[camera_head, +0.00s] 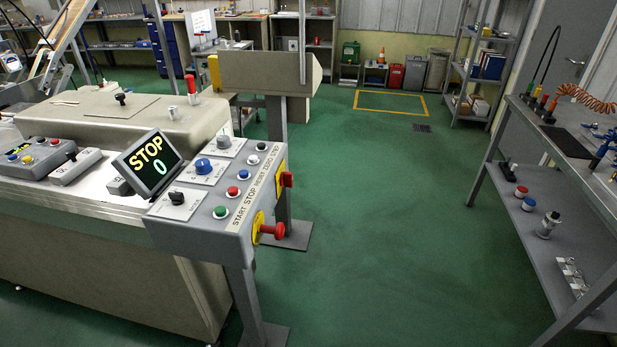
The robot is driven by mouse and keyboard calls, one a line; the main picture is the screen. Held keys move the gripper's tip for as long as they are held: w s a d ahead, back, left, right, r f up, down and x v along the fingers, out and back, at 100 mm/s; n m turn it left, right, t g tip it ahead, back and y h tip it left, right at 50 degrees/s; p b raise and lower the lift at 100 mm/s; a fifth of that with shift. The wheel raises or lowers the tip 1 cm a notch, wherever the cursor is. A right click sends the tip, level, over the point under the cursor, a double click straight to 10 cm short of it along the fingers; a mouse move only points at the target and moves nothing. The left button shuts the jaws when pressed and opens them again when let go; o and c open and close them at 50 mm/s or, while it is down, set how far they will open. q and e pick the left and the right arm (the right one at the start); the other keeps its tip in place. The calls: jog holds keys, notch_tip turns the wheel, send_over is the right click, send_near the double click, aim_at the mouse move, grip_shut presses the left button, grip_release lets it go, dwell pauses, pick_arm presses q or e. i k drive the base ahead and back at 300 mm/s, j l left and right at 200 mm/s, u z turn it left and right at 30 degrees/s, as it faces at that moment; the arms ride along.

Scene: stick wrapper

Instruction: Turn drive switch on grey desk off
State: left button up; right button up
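The grey desk (200,235) is a sloped control panel on a post, left of centre. Its top carries a black rotary knob (177,198), a blue knob (203,165) and a grey knob (224,142), each on a light plate. The plate lettering is too small to read, so I cannot tell which is the drive switch. A red switch handle (287,179) on a yellow plate and a red mushroom button (273,231) on yellow are on its right side. A screen (149,163) reads "STOP 0". Neither of my grippers is in view.
Green, red, blue and other buttons line the desk, including a green one (221,212). A beige machine (90,260) stands at left, with another grey control box (33,158) on it. A grey workbench (560,165) stands at right. Green floor (390,210) between is clear.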

aim_at(287, 179)
jog(key=i+l+z, duration=0.1)
jog(key=l, duration=0.3)
jog(key=i+l+z, duration=0.1)
jog(key=i+l, duration=0.15)
jog(key=i+l+z, duration=0.1)
jog(key=i+l, duration=0.15)
jog(key=l, duration=0.2)
